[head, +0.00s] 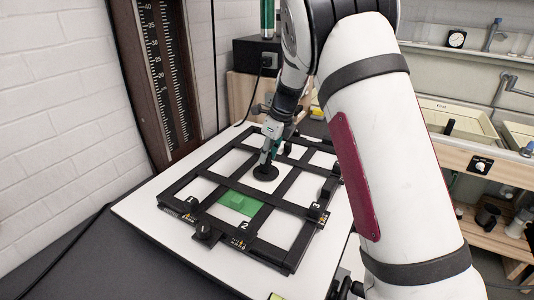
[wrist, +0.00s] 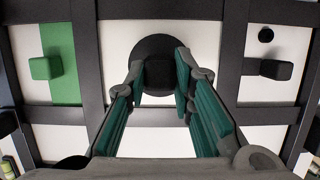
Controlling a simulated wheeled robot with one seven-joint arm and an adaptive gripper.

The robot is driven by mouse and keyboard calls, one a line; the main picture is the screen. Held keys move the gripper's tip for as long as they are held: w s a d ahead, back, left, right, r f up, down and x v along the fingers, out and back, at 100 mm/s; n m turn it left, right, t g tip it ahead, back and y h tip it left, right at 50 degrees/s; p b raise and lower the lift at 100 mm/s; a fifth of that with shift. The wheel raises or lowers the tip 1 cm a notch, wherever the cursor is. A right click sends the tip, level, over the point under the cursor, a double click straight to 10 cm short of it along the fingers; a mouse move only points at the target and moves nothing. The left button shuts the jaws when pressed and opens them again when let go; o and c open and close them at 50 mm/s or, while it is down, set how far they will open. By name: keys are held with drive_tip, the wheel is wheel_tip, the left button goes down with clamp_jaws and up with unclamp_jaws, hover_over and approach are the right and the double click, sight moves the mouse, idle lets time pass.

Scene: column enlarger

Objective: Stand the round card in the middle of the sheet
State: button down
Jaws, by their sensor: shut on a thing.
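The round card is a black disc with a block-like grip on top (head: 265,173). It also shows in the wrist view (wrist: 158,45), over the white middle opening between black bars. My gripper (head: 266,155) points down at it, and its fingertips (wrist: 160,70) stand on both sides of the card's grip, shut on it. The white sheet (wrist: 207,40) shows through the openings of the black frame (head: 214,178). White shows around the disc inside its opening. I cannot tell whether the disc touches the sheet.
A green card with a knob (head: 240,203) lies in the front opening, also at left in the wrist view (wrist: 65,50). A black block (wrist: 276,68) and small black disc (wrist: 266,35) are at right there. The scaled column (head: 160,70) stands behind left.

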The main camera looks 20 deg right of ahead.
drive_tip(key=shift+f, duration=0.4)
idle(0.5)
drive_tip(key=c, duration=1.3)
unclamp_jaws()
drive_tip(key=shift+r, duration=0.15)
drive_tip(key=p+v, duration=0.1)
drive_tip(key=v, duration=0.6)
drive_tip(key=shift+r+p, duration=0.3)
drive_tip(key=shift+p, duration=0.1)
drive_tip(key=shift+s+d+r, duration=0.1)
drive_tip(key=shift+s+d, duration=0.05)
drive_tip(key=shift+d, duration=0.05)
idle(0.4)
drive_tip(key=v, duration=1.1)
drive_tip(key=shift+r, duration=0.4)
drive_tip(key=shift+s+d, duration=0.1)
drive_tip(key=shift+s, duration=0.1)
